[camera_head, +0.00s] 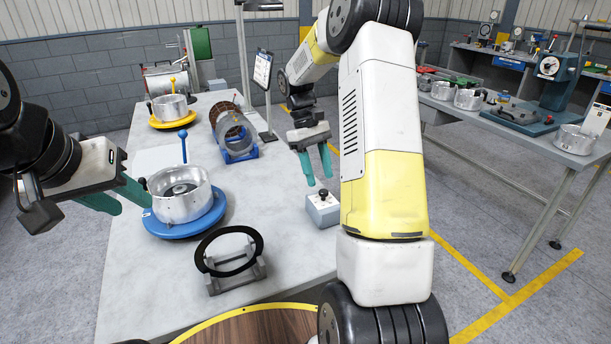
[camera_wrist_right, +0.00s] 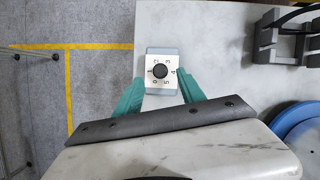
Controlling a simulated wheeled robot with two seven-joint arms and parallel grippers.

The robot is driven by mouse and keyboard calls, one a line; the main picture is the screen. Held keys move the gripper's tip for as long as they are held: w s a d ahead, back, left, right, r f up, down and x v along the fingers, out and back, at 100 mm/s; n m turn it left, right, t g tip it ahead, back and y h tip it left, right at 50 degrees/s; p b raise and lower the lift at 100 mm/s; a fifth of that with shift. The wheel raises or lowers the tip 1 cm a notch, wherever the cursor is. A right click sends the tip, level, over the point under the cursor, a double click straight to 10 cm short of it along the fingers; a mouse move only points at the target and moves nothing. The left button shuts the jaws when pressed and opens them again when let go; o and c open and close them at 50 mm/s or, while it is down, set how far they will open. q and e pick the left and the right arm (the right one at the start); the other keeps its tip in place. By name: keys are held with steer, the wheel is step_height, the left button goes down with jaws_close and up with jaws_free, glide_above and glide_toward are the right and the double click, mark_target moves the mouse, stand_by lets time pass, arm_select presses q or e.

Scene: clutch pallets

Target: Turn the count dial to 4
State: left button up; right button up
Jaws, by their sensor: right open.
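The count dial is a small grey box (camera_head: 322,212) with a white face and a black knob (camera_head: 323,193), at the right edge of the near table. In the right wrist view the dial face (camera_wrist_right: 161,86) shows small numerals around the round black knob (camera_wrist_right: 160,71); its pointer direction is too small to tell. My right gripper (camera_head: 318,182) is open and empty above the dial, its teal fingers on either side of the knob in the wrist view. My left gripper (camera_head: 134,207) is open beside a metal housing (camera_head: 181,195) on a blue round pallet (camera_head: 190,230).
A black ring on a grey stand (camera_head: 235,281) is at the near edge. A wire-ringed cylinder on a blue cradle (camera_head: 235,135) and a yellow pallet (camera_head: 172,120) stand farther back. A tablet on a post (camera_head: 263,70) rises behind. The tabletop left of the dial is clear.

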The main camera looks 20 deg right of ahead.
mark_target(324, 190)
steer(key=shift+x, duration=1.85)
jaws_close()
steer(key=shift+m, duration=0.3)
